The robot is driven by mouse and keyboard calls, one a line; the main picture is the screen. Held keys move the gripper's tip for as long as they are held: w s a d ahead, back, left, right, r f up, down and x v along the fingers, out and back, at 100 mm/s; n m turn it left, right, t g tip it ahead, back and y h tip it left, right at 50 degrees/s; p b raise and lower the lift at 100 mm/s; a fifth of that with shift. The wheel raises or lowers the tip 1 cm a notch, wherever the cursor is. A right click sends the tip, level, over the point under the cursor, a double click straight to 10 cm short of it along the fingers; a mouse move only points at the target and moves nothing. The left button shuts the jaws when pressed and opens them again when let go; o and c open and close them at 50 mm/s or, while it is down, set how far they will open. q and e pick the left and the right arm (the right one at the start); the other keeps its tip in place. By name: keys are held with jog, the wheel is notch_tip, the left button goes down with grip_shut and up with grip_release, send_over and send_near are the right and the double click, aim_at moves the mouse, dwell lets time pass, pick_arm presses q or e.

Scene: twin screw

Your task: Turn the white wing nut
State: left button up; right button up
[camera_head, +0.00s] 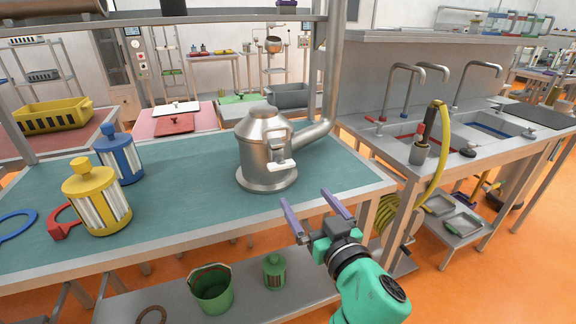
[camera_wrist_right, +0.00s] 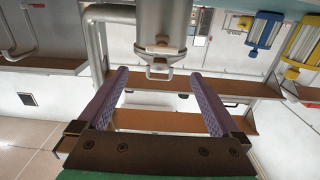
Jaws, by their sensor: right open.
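The white wing nut (camera_head: 281,166) sits low on the front of a grey metal vessel (camera_head: 262,140), which stands on the green-topped table. My right gripper (camera_head: 305,197) is open and empty, in front of the table's near edge and below the wing nut, with its purple fingers spread toward the vessel. In the right wrist view the vessel (camera_wrist_right: 165,22) is at the top centre, beyond the fingers. A pale looped fitting (camera_wrist_right: 158,73) under it lines up with the gap between the fingertips. It may be the wing nut, but I cannot tell. My left gripper is not in view.
A yellow canister (camera_head: 96,200) and a blue canister (camera_head: 119,158) stand left on the table (camera_head: 190,190). A thick pipe (camera_head: 318,131) rises right of the vessel. A sink counter (camera_head: 450,135) is further right. A green bucket (camera_head: 211,290) sits on the lower shelf.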

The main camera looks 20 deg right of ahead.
aim_at(283, 168)
jog(key=w, duration=0.8)
jog(key=w+a, duration=0.1)
jog(key=w, duration=0.4)
jog(key=shift+a+r+p, duration=0.1)
jog(key=shift+r+p, duration=0.05)
jog(key=shift+p, duration=0.15)
jog(key=shift+w, duration=0.35)
jog(key=shift+s, duration=0.1)
jog(key=shift+c, duration=0.9)
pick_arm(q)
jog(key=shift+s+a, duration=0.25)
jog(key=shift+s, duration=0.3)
pick_arm(e)
jog(key=c, duration=1)
